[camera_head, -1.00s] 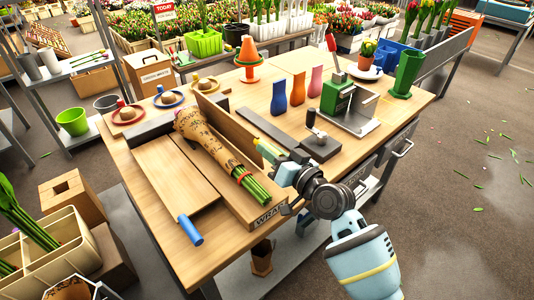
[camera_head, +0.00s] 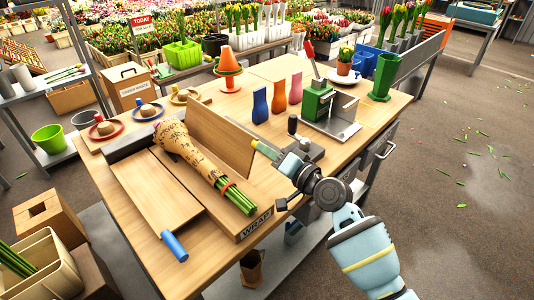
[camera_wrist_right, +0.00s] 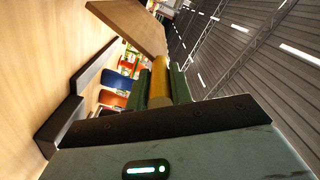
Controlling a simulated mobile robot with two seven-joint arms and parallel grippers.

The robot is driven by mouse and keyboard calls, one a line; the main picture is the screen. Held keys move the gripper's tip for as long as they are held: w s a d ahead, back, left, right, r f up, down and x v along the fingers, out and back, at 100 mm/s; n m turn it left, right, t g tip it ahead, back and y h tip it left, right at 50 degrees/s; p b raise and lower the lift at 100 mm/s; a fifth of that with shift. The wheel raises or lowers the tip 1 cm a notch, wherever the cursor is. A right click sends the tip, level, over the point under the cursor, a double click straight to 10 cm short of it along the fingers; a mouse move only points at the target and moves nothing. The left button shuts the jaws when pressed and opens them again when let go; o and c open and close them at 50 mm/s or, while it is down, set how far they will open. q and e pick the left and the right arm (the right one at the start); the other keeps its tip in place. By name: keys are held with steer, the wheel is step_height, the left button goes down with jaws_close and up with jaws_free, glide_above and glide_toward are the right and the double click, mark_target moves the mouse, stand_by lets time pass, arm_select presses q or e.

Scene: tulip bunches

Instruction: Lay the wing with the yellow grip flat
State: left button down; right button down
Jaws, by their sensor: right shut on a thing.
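The wooden wing with the yellow grip (camera_head: 222,137) stands raised on the right of the wrapping board, its broad face visible beside the bouquet. In the right wrist view the wing (camera_wrist_right: 130,25) reaches up from the yellow grip (camera_wrist_right: 160,82). My right gripper (camera_head: 262,148) is shut on that grip at the wing's near right end; its fingers mostly hide the grip in the head view. A bouquet in printed brown paper (camera_head: 185,148) lies on the board marked WRAP (camera_head: 256,226). My left gripper is out of view.
The other wing (camera_head: 157,187), with a blue grip (camera_head: 174,246), lies flat on the left. Right of the raised wing are a dark flat strip (camera_head: 265,148), coloured vases (camera_head: 278,97) and a green press (camera_head: 318,100).

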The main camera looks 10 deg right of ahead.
steer(key=c, duration=1.3)
jaws_free()
steer(key=shift+o, duration=0.2)
steer(key=shift+s, duration=0.1)
steer(key=v, duration=0.7)
steer(key=shift+s+d, duration=0.25)
